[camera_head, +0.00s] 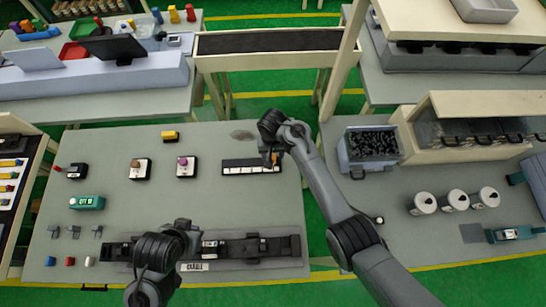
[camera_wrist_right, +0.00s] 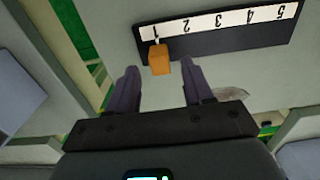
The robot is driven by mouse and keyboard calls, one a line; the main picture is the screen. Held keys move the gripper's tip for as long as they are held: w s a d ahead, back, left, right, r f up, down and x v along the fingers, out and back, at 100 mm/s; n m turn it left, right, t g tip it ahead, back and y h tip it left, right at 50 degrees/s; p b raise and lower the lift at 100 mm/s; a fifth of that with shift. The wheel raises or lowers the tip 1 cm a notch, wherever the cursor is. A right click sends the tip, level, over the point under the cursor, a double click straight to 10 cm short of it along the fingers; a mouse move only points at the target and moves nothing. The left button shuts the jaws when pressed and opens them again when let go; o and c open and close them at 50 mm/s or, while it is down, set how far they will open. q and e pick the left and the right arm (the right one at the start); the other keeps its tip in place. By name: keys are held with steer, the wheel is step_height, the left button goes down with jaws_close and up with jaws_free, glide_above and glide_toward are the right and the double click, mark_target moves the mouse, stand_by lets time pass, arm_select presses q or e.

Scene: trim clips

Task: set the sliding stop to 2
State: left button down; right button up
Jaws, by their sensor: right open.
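The sliding stop is an orange block (camera_wrist_right: 159,61) on a dark rail (camera_wrist_right: 215,38) with a white scale numbered 1 to 5. In the right wrist view the block stands at the 1 mark, the left end there. My right gripper (camera_wrist_right: 160,70) is open, with its fingers to either side of the block and a gap on both sides. In the head view my right gripper (camera_head: 272,157) is over the right end of the rail (camera_head: 240,166) and partly covers the block. My left gripper (camera_head: 180,232) is low at the front; its fingers are hard to make out.
A green display box (camera_head: 87,202) is further left. A long black track (camera_head: 275,247) lies at the front. A bin of dark parts (camera_head: 368,148) stands on the right bench.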

mark_target(273, 157)
steer(key=shift+f+b, duration=0.35)
steer(key=shift+f, duration=1.6)
jaws_close()
